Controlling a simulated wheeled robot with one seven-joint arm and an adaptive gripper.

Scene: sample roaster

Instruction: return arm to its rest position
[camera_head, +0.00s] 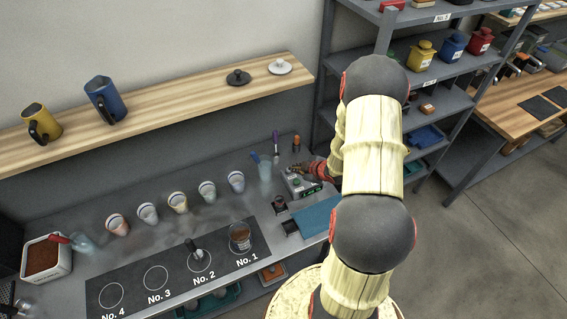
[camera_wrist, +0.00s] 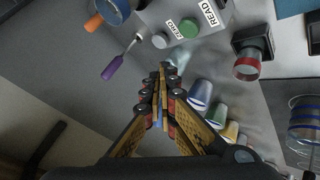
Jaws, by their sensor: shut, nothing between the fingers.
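My arm rises through the right middle of the head view and hides part of the counter behind it. My gripper (camera_head: 318,170) shows only in part beside the arm, near the meter (camera_head: 303,186) on the counter. In the wrist view my gripper (camera_wrist: 163,72) has its fingers together with nothing between them. The tips appear just below the meter's READ and ZERO labels and its green button (camera_wrist: 188,27) in that picture. I cannot tell the gap between the tips and the meter.
Several cups (camera_head: 178,202) stand in a row on the counter. A glass with brown contents (camera_head: 240,237) stands at No. 1 on the dark mat (camera_head: 135,298). A purple-handled tool (camera_wrist: 112,68) lies near the fingers. A wooden shelf (camera_head: 180,105) and grey rack (camera_head: 327,80) stand behind. Floor is clear at right.

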